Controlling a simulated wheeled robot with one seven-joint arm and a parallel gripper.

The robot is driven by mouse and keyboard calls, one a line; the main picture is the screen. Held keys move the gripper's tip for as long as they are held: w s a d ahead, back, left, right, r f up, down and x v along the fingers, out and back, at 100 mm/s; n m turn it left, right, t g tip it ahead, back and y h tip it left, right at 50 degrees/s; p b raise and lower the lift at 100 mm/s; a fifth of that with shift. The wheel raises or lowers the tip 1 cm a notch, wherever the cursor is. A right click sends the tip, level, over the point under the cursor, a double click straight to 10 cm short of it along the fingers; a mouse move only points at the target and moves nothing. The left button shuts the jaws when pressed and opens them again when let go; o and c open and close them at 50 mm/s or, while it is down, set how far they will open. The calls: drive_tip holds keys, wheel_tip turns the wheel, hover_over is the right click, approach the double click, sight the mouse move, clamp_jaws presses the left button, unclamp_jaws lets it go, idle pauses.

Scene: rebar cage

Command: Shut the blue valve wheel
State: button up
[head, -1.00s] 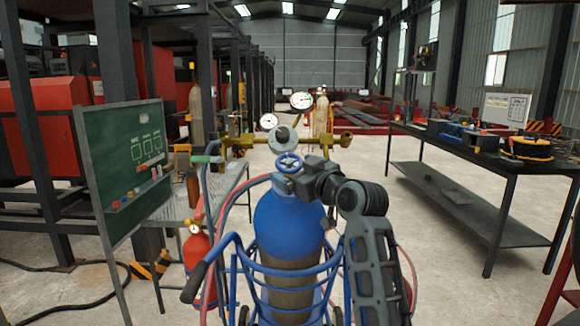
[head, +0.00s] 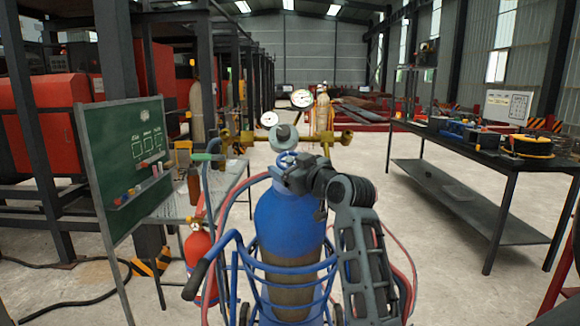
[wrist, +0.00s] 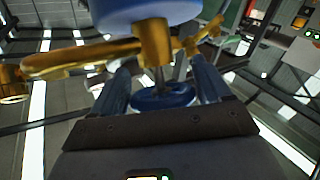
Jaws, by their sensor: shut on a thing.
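The blue valve wheel (head: 284,158) sits on top of the blue gas cylinder (head: 285,222), mostly hidden behind my gripper in the head view. My gripper (head: 288,172) has come to it from the right. In the wrist view the blue wheel (wrist: 163,96) lies between the two fingers of my gripper (wrist: 162,84), which are shut on it. A brass fitting (wrist: 153,42) stands in front of the wheel there and covers part of it.
A brass bar (head: 325,139) and two round gauges (head: 302,98) stand close behind the wheel. Blue cart rails (head: 228,240) and red and blue hoses surround the cylinder. A green board (head: 120,165) stands left, a dark workbench (head: 470,150) right. Floor between cylinder and workbench is clear.

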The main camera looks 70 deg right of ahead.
drive_tip(key=shift+c, duration=0.8)
drive_tip(key=shift+m, duration=0.3)
drive_tip(key=shift+w+a+m+g+h+p, duration=0.1)
drive_tip(key=shift+m+g+h+p, duration=0.45)
drive_tip(key=shift+m+h, duration=0.35)
drive_tip(key=shift+m+g+h, duration=0.55)
drive_tip(key=shift+m+h, duration=0.05)
drive_tip(key=shift+h, duration=0.1)
drive_tip(key=o, duration=0.9)
drive_tip(key=shift+o, duration=0.2)
